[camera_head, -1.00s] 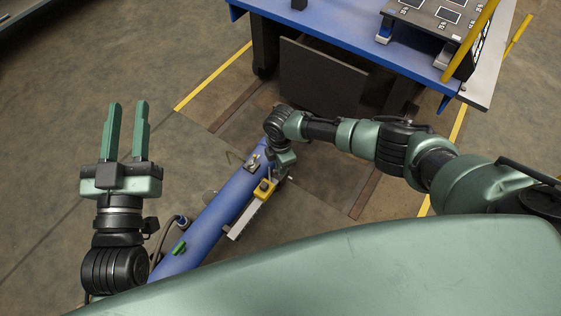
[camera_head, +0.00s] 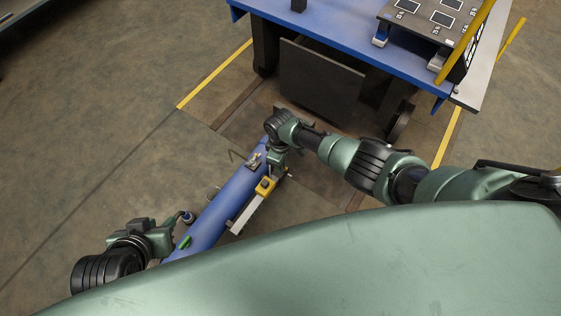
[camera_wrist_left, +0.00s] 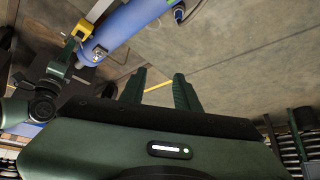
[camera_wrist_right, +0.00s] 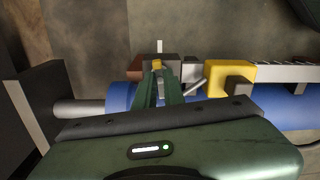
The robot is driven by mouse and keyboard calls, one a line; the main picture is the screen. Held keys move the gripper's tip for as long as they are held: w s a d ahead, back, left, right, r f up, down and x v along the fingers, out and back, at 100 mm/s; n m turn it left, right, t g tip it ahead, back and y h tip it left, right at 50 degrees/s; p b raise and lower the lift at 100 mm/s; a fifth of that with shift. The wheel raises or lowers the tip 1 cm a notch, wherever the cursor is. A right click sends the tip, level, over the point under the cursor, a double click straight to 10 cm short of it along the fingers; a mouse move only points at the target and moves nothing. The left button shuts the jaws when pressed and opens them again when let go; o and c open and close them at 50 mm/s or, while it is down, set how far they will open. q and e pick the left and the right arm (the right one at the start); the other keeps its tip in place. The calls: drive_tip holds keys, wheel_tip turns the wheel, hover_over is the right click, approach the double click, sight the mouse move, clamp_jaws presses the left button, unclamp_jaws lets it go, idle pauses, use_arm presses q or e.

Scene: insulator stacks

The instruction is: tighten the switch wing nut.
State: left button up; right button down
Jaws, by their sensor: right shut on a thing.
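A small brass-coloured piece, which looks like the wing nut (camera_wrist_right: 157,65), shows between the fingertips of my right gripper (camera_wrist_right: 158,73). The fingers are shut on it. It sits against a dark block of the switch hardware (camera_wrist_right: 165,61) beside the blue tube (camera_wrist_right: 115,97). In the head view my right gripper (camera_head: 279,160) is at the far end of the blue tube (camera_head: 222,205) and hides the nut. My left gripper (camera_head: 158,238) is low by the tube's near end. In the left wrist view its fingers (camera_wrist_left: 160,76) are apart and empty.
A yellow block (camera_head: 265,186) on a pale rail (camera_head: 246,210) lies along the tube. A blue-edged cart (camera_head: 340,35) stands beyond it, with a dark panel below. Open floor (camera_head: 90,120) lies to the left.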

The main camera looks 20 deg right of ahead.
use_arm(q)
drive_tip(key=shift+s+a+f+g, duration=0.2)
drive_tip(key=shift+s+g, duration=0.15)
drive_tip(key=shift+s, duration=0.25)
drive_tip(key=shift+s+a+f+g, duration=0.2)
drive_tip(key=shift+s+g, duration=0.1)
drive_tip(key=shift+s, duration=0.35)
drive_tip(key=shift+s+a+f+g, duration=0.2)
drive_tip(key=shift+s+g, duration=0.15)
drive_tip(key=shift+s, duration=0.25)
use_arm(e)
drive_tip(key=shift+s+m, duration=0.1)
drive_tip(key=shift+m, duration=0.9)
drive_tip(key=c, duration=1.5)
unclamp_jaws()
use_arm(q)
drive_tip(key=shift+p, duration=0.35)
use_arm(e)
drive_tip(key=shift+r, duration=0.15)
